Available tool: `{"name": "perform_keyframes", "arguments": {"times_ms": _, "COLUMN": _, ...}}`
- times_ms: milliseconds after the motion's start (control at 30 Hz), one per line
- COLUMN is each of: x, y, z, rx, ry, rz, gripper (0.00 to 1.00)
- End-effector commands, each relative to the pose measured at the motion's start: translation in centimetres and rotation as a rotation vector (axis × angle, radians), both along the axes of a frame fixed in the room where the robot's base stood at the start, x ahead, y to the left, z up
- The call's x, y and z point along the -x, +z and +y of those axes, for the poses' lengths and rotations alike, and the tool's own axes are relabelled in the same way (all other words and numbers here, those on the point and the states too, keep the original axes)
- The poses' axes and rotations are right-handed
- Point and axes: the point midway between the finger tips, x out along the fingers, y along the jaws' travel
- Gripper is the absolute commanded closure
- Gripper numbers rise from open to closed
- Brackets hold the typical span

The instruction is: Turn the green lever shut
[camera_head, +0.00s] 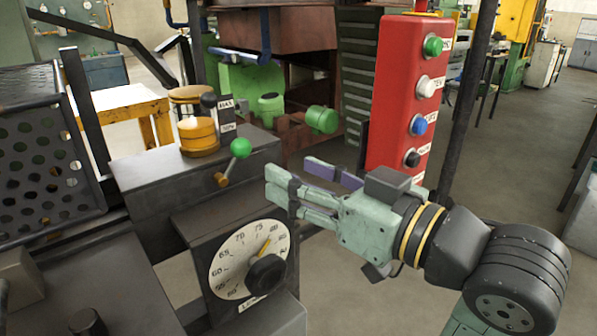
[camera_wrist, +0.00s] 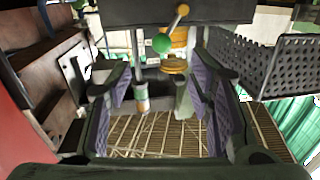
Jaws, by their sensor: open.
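In the wrist view the lever (camera_wrist: 162,43) shows ahead, near the top, between the lines of the fingers. My gripper (camera_head: 291,168) is open and empty, to the right of the lever and apart from it. Its purple-padded fingers also show in the wrist view (camera_wrist: 162,82), spread apart.
A white dial (camera_head: 232,262) with a black knob (camera_head: 266,273) is below the lever. A brass-yellow cylinder (camera_head: 198,135) and a black-knobbed switch (camera_head: 209,101) stand behind left. A red button box (camera_head: 394,150) stands behind my gripper. A perforated guard (camera_head: 40,150) is at left.

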Motion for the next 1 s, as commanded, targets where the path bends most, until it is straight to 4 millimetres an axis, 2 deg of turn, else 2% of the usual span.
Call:
{"name": "perform_keyframes", "arguments": {"times_ms": 167, "x": -0.4, "y": 0.2, "z": 1.7, "rx": 0.001, "ry": -0.002, "rz": -0.009, "gripper": 0.53}}
{"name": "perform_keyframes", "arguments": {"times_ms": 600, "x": -5.2, "y": 0.5, "z": 7.7, "rx": 0.001, "ry": -0.001, "rz": -0.007, "gripper": 0.53}}
{"name": "perform_keyframes", "arguments": {"times_ms": 800, "x": -6.3, "y": 0.2, "z": 8.9, "rx": 0.002, "ry": -0.003, "rz": -0.009, "gripper": 0.53}}
{"name": "perform_keyframes", "arguments": {"times_ms": 1000, "x": -6.4, "y": 0.1, "z": 9.0, "rx": 0.002, "ry": -0.005, "rz": -0.010, "gripper": 0.53}}
